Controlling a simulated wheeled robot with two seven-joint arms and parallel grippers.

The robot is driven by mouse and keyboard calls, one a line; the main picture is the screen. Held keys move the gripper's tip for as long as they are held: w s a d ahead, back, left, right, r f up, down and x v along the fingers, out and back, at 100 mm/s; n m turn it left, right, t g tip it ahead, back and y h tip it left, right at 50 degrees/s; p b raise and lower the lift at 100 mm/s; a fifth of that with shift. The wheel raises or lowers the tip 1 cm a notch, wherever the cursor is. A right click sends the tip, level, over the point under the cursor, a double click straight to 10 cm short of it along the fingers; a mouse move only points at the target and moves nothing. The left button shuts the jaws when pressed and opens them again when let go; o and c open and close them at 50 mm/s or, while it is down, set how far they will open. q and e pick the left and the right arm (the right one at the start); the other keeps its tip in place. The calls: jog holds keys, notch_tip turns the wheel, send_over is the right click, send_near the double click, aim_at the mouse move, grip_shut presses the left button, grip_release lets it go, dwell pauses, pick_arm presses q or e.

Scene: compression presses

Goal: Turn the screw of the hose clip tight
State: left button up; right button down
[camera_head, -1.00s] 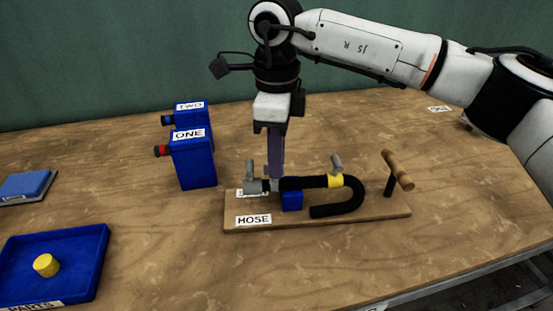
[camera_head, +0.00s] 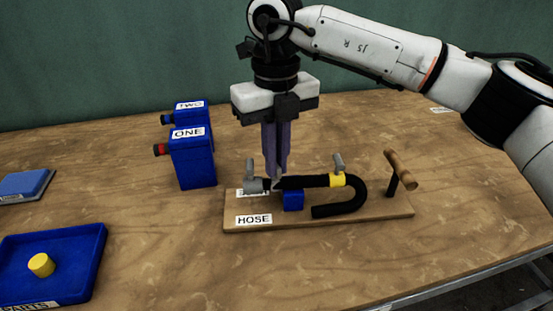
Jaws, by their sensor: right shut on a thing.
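The black hose (camera_head: 305,182) lies on a wooden board and bends back on itself at its right. Its left end meets a grey pipe fitting (camera_head: 254,186). The hose clip (camera_head: 279,184) is a small light-grey piece near that end, mostly hidden by the fingers. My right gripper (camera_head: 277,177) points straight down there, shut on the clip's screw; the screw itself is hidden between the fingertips. My left gripper is not in view.
The board (camera_head: 365,211) also carries a yellow band (camera_head: 337,180), a blue block (camera_head: 293,201) and a wooden-handled post (camera_head: 400,170). Blue boxes ONE (camera_head: 193,160) and TWO (camera_head: 190,115) stand behind left. A blue tray (camera_head: 85,270) holds a yellow cylinder (camera_head: 41,265).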

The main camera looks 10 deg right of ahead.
jog(key=shift+a+m, duration=0.1)
jog(key=shift+m, duration=2.1)
jog(key=c, duration=1.9)
grip_release()
jog(key=shift+o, duration=0.2)
notch_tip(320, 180, up, 10)
jog(key=shift+r, duration=0.2)
jog(key=shift+f, duration=0.1)
